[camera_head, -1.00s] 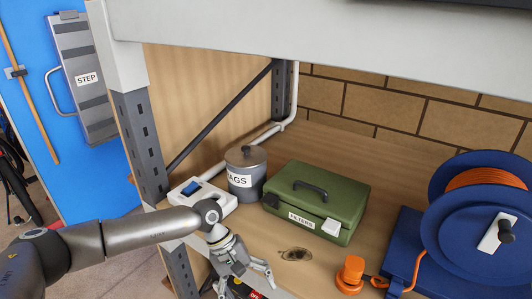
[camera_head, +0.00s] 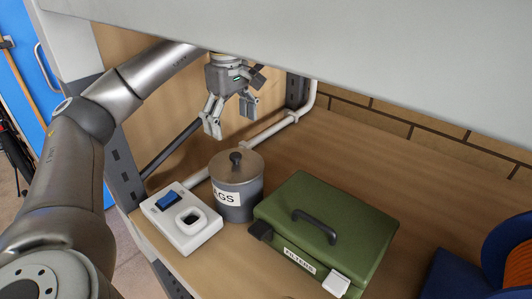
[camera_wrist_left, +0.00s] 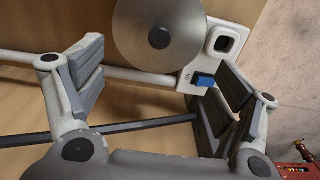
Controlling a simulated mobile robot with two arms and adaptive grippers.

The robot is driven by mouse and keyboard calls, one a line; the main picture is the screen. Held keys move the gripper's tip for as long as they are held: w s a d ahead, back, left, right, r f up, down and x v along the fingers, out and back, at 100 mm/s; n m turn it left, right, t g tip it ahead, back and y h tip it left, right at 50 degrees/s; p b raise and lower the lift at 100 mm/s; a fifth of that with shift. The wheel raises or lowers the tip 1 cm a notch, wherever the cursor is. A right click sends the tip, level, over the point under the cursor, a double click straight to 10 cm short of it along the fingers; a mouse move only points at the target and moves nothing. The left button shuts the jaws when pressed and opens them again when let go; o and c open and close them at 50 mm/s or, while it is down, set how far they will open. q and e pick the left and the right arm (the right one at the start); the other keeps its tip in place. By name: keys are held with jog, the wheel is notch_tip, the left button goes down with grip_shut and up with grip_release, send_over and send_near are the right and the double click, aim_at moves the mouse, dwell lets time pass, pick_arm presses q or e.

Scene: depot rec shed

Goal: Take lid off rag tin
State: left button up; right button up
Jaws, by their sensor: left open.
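The rag tin (camera_head: 238,203) is a grey cylinder with a label, partly readable as "AGS", standing upright on the wooden shelf. Its lid (camera_head: 253,165) is on top, a grey-brown disc with a dark knob (camera_head: 236,158) in the middle. My left gripper (camera_head: 231,120) is open and empty, above and behind the tin, with its fingers pointing down. In the left wrist view the lid (camera_wrist_left: 185,22) shows from above at the top, with its knob (camera_wrist_left: 159,38), beyond the open fingers (camera_wrist_left: 150,95) and not between them. My right gripper is not in view.
A white box with a blue switch (camera_head: 181,222) stands just left of the tin. A green case labelled FILTERS (camera_head: 335,225) stands close on its right. A pipe (camera_head: 275,128) runs behind. The upper shelf edge (camera_head: 300,45) overhangs. A blue reel (camera_head: 505,262) is at right.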

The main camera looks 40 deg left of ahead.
aim_at(235, 155)
pick_arm(q)
jog(key=shift+s+f, duration=0.25)
jog(key=shift+f, duration=0.05)
notch_tip(235, 155, down, 4)
jog(key=shift+d+r+b, duration=0.1)
jog(key=shift+r+b, duration=0.15)
jog(key=shift+b, duration=0.75)
jog(key=shift+f, duration=0.6)
jog(key=f, duration=0.1)
jog(key=f+p, duration=0.1)
jog(key=f, duration=0.2)
jog(key=shift+w+f+p, duration=0.15)
jog(key=shift+w+p, duration=0.1)
jog(key=shift+p, duration=0.15)
jog(key=shift+f, duration=0.3)
jog(key=c, duration=1.9)
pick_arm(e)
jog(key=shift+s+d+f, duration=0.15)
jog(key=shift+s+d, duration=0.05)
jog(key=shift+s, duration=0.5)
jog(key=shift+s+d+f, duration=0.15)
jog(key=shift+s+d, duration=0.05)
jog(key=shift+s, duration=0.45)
